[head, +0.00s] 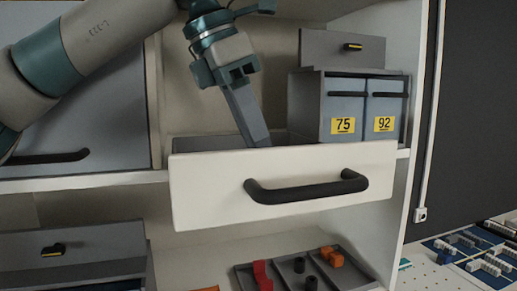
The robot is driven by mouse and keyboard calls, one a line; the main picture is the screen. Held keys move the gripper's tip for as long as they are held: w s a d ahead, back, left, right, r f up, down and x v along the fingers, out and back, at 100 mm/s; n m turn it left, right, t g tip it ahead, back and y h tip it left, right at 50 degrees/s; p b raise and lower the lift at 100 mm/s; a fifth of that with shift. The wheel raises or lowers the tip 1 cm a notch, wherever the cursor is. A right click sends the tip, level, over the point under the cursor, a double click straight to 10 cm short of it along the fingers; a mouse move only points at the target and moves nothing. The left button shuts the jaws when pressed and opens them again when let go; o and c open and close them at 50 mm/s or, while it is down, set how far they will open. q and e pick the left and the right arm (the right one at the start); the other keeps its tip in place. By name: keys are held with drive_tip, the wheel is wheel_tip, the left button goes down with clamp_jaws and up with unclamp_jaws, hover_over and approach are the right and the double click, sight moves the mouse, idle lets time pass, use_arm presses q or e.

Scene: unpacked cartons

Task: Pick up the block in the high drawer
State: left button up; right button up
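A white drawer (285,215) with a black bar handle (305,188) is pulled out from the upper part of the cabinet. My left arm comes in from the upper left, and its gripper (256,136) points down into the drawer. The long grey end of the gripper reaches down behind the drawer front, where its tip is hidden. I see only one grey bar shape, so I cannot tell whether the fingers are apart or together. No block can be made out in the drawer, as the front panel hides its floor. My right gripper is not in view.
Grey drawer boxes labelled 75 (343,108) and 92 (384,106) stand behind the drawer at right, with a grey box (342,49) on top. Below, a dark tray (340,270) holds red, orange and black pieces. The cabinet's right side panel (408,190) stands close to the drawer.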

use_arm(q)
wheel_tip(320, 180, up, 6)
drive_tip(key=shift+d+r+b, duration=0.1)
drive_tip(key=shift+r+b, duration=0.05)
drive_tip(key=shift+b, duration=0.65)
drive_tip(key=s+a+b, duration=0.2)
drive_tip(key=s+a, duration=0.1)
drive_tip(key=a, duration=0.5)
drive_tip(key=s+a+b, duration=0.2)
drive_tip(key=a, duration=0.7)
drive_tip(key=shift+s+a+r, duration=0.15)
drive_tip(key=shift+s, duration=0.25)
